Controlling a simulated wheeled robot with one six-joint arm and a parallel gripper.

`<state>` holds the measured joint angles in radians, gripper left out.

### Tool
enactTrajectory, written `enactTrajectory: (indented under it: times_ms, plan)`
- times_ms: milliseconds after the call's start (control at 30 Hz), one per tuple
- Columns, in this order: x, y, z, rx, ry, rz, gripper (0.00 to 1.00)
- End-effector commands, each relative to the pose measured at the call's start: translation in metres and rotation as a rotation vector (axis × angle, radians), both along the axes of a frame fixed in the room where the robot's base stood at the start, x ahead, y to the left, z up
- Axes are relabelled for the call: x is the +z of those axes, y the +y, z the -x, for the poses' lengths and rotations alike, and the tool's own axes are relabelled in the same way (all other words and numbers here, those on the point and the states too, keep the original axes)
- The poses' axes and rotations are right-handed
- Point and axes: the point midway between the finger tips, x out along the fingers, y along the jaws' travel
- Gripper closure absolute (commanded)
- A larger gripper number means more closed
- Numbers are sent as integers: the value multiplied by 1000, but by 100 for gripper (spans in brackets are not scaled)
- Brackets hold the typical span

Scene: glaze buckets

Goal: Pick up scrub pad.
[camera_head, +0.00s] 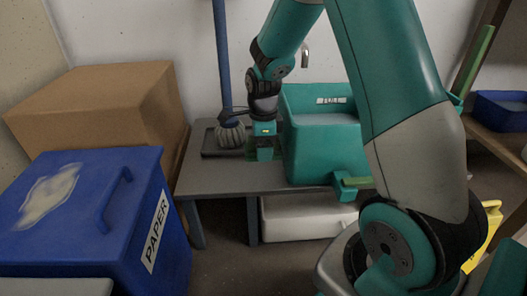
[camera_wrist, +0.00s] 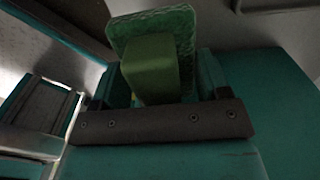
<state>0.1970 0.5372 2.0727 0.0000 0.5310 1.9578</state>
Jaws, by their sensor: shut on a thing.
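The scrub pad (camera_wrist: 178,28) is a green textured pad with a smoother green block (camera_wrist: 150,72) on it. In the wrist view it sits between the teal fingers of my gripper (camera_wrist: 152,85), which is shut on the block. In the head view my gripper (camera_head: 264,152) points down over the grey table, just left of the teal bucket. Only a little green of the pad (camera_head: 251,150) shows there. I cannot tell whether the pad touches the table.
The teal bucket (camera_head: 318,150), labelled FULL, stands close right of my gripper. A ribbed grey mop-like head (camera_head: 230,136) on a blue pole (camera_head: 222,60) is close left. A blue PAPER bin (camera_head: 90,215) and cardboard box (camera_head: 100,100) stand left. A white box (camera_head: 300,218) is under the table.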

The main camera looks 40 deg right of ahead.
Motion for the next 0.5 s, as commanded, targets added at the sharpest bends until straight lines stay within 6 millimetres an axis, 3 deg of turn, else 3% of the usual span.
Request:
enactTrajectory:
  times_ms: [33, 500]
  plan:
    - [26, 0, 0, 0, -2, 0, 55]
    - [153, 0, -1, 0, -2, 0, 55]
